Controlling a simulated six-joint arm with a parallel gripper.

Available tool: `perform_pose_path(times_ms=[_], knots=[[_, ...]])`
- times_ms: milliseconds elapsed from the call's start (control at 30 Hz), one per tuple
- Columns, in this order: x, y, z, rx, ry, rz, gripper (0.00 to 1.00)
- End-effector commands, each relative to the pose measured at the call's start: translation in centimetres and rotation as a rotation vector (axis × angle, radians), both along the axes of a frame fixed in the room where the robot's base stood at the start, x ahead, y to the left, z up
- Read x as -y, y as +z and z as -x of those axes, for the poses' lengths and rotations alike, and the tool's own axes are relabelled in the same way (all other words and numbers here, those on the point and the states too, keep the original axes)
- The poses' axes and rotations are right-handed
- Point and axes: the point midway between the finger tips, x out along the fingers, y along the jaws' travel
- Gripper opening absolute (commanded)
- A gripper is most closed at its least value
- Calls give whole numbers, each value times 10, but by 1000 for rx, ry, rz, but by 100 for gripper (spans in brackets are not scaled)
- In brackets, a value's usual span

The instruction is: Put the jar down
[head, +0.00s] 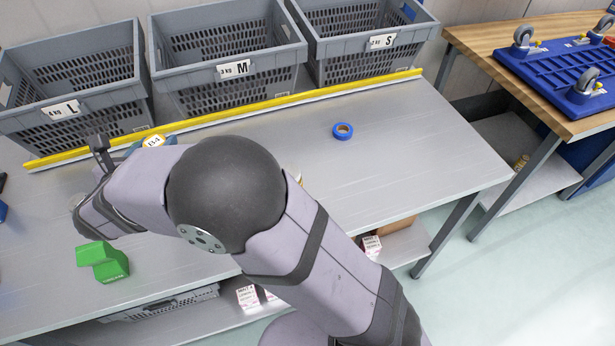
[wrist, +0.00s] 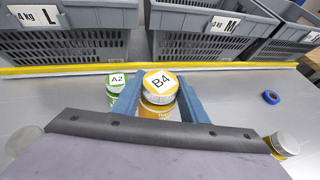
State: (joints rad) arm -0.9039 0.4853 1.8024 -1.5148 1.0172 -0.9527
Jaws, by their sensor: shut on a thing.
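Grey crates marked L (head: 75,85), M (head: 225,55) and S (head: 360,35) stand behind the yellow strip (head: 240,115). A blue tape roll (head: 343,131) and a green block-like object (head: 102,261) lie on the table. Another jar (wrist: 284,144) is at lower right. The table's right part is largely clear.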

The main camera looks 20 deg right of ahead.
Motion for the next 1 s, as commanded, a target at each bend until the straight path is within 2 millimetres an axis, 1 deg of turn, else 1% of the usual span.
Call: perform_pose_path(times_ms=[33, 100, 200, 300, 400, 500, 667, 767, 867, 1000], knots=[[-21, 2, 7, 6, 40, -6, 6], [-43, 3, 15, 8, 88, -13, 6], [-69, 7, 20, 14, 145, -23, 6], [-86, 17, 15, 21, 192, -33, 6], [-97, 19, 13, 13, 237, -25, 6], [-100, 17, 14, 4, 259, -9, 6], [-100, 17, 14, 2, 260, -3, 6], [-100, 12, 14, 2, 261, -1, 6], [-99, 0, 14, -1, 260, 1, 6], [-99, -22, 14, 0, 260, 1, 6]])
